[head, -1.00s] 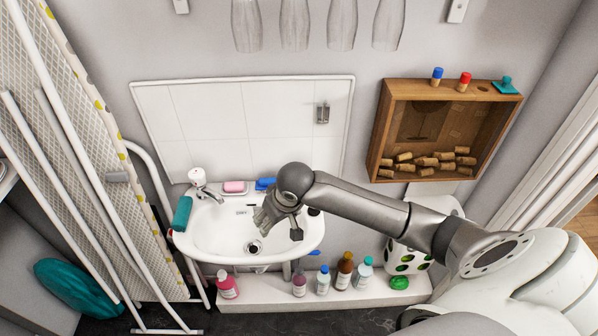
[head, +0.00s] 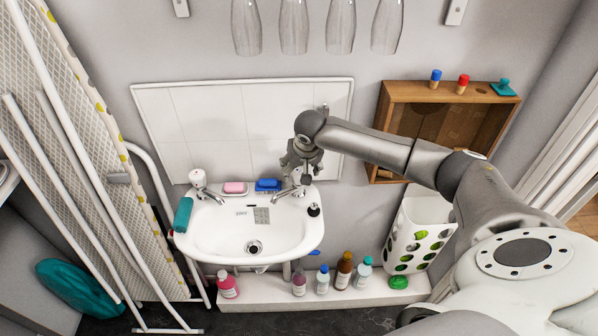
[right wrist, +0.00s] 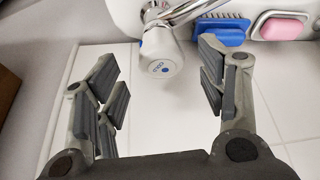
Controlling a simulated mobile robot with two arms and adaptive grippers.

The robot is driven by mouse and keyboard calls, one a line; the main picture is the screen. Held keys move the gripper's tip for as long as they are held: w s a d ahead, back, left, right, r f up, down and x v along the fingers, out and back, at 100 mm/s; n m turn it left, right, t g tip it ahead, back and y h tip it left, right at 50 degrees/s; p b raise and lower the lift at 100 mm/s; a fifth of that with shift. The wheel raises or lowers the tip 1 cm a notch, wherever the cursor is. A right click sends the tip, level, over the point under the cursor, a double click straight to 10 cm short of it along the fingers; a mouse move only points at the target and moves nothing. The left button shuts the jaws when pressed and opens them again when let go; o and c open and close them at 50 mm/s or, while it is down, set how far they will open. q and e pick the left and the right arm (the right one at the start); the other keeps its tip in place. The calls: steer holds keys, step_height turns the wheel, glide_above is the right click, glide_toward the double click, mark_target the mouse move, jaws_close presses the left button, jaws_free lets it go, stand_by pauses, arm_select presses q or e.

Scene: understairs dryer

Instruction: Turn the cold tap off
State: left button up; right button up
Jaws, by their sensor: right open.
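The cold tap, a chrome tap with a white head marked with a blue dot, shows in the right wrist view (right wrist: 160,60). In the head view its spout (head: 284,193) reaches over the back right of the white sink (head: 210,236); its head is largely hidden by my gripper. My right gripper (head: 301,160) is over this tap. In the right wrist view my right gripper (right wrist: 157,77) is open, with its fingers to either side of the tap head and apart from it. I cannot make out running water. My left gripper is not in view.
The other tap (head: 199,180) stands at the sink's back left. A pink soap (head: 235,188) and a blue brush (head: 268,185) lie between the taps. A dark round item (head: 314,210) sits at the right rim. Several bottles stand on the ledge below.

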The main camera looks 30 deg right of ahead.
mark_target(297, 172)
steer(key=shift+x, duration=2)
steer(key=c, duration=1)
steer(key=shift+a+r+m+h+p, duration=0.15)
steer(key=shift+m+h+p, duration=0.15)
steer(key=shift+m+p, duration=0.85)
steer(key=shift+c, duration=0.2)
steer(key=shift+m+g+h+p, duration=0.3)
steer(key=shift+m+p, duration=0.35)
steer(key=shift+p, duration=0.4)
steer(key=shift+w+a+m+g+h+p, duration=0.1)
steer(key=shift+m+g+h+p, duration=0.2)
steer(key=shift+m+p, duration=0.5)
steer(key=m, duration=0.2)
steer(key=shift+m+g+h+p, duration=0.3)
steer(key=shift+m+g, duration=0.1)
steer(key=shift+w+m+g, duration=0.1)
steer(key=shift+m+g, duration=0.4)
steer(key=shift+m, duration=1.1)
steer(key=shift+h, duration=0.3)
